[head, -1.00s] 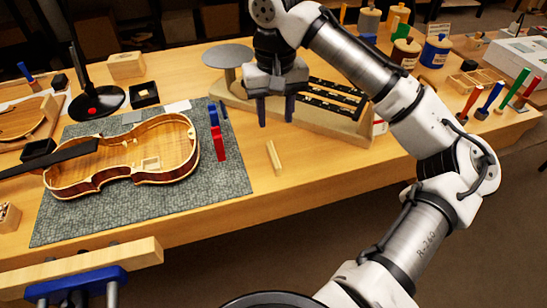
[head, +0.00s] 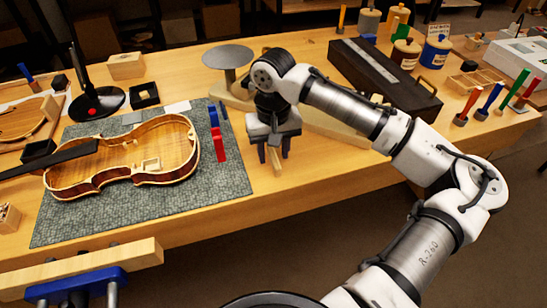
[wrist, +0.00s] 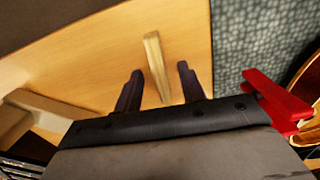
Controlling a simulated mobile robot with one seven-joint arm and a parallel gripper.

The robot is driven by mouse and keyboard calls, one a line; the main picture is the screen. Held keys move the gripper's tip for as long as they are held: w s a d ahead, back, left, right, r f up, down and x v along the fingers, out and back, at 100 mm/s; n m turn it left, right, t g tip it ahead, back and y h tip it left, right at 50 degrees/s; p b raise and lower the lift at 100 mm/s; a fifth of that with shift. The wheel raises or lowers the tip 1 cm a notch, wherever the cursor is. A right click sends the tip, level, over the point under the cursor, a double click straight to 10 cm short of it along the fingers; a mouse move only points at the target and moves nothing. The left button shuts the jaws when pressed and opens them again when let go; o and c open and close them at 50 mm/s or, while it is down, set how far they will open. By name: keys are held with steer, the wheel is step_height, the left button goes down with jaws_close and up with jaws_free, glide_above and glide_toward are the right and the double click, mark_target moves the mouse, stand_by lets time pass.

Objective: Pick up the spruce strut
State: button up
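The spruce strut (head: 278,169) is a short, pale strip of wood lying on the bench top near the front edge, right of the grey mat. It also shows in the wrist view (wrist: 155,56), pointing away from the gripper. My gripper (head: 273,156) is low over the strut, fingers pointing down. In the wrist view my gripper (wrist: 160,70) is open, with one dark finger on each side of the strut and a gap to each. The strut's near end lies between the fingers. I cannot tell the exact fingertip height above the bench.
Red (head: 219,146) and blue (head: 214,114) clamps stand on the right edge of the grey mat (head: 222,187), close left of my gripper. A violin body (head: 170,150) lies on the mat. A long dark case (head: 360,70) stands behind my arm. Bare bench lies to the right.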

mark_target(274, 155)
jaws_close()
steer(key=shift+r, duration=0.1)
step_height(274, 155, up, 20)
steer(key=p, duration=0.1)
stand_by(0.5)
